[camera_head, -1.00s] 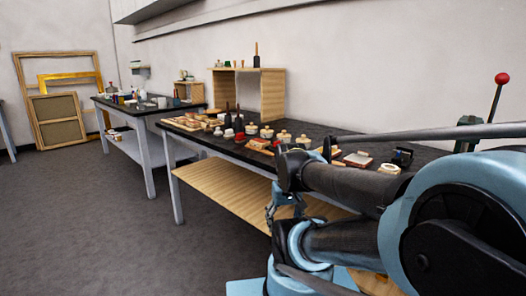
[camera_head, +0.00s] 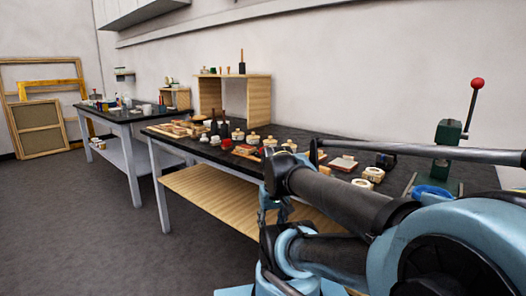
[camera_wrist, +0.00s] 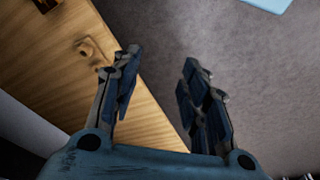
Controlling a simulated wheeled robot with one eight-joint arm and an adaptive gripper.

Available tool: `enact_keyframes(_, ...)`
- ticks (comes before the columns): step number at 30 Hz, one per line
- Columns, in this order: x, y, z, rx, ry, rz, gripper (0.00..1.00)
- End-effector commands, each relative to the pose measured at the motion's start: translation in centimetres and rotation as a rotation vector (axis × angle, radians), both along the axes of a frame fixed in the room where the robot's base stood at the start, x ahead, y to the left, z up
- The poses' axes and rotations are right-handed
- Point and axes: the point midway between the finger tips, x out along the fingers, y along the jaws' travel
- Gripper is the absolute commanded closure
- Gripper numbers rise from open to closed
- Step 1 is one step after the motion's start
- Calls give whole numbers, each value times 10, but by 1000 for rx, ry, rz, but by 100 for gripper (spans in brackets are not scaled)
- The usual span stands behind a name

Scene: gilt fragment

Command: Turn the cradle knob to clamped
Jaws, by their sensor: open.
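I cannot make out a cradle or its knob for certain. A green stand (camera_head: 447,143) with a raised lever and red ball (camera_head: 477,83) is at the right end of the near dark-topped table (camera_head: 300,138). A small dark device (camera_head: 385,161) sits on the same table, too small to read. My gripper (camera_wrist: 160,68) is open and empty in the wrist view. It points down past the pale wooden lower shelf (camera_wrist: 85,50) and the grey floor, apart from the tabletop things. My arm hides part of the table's front and right side.
Several small pots (camera_head: 253,139), pads and blocks stand along the near table. A wooden open box shelf (camera_head: 259,97) stands at its back. A second table (camera_head: 125,116) and leaning frames (camera_head: 40,128) are at left. The grey floor (camera_head: 90,220) at left is clear.

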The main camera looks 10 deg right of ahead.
Motion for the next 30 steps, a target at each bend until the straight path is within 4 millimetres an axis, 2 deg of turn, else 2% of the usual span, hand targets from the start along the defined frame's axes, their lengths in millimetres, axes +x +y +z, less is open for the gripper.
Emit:
enact_keyframes(8,51,-4,77,25,30,-147,68)
enact_keyframes(18,136,-13,177,56,75,-381,68)
enact_keyframes(30,244,-28,269,81,127,-652,68)
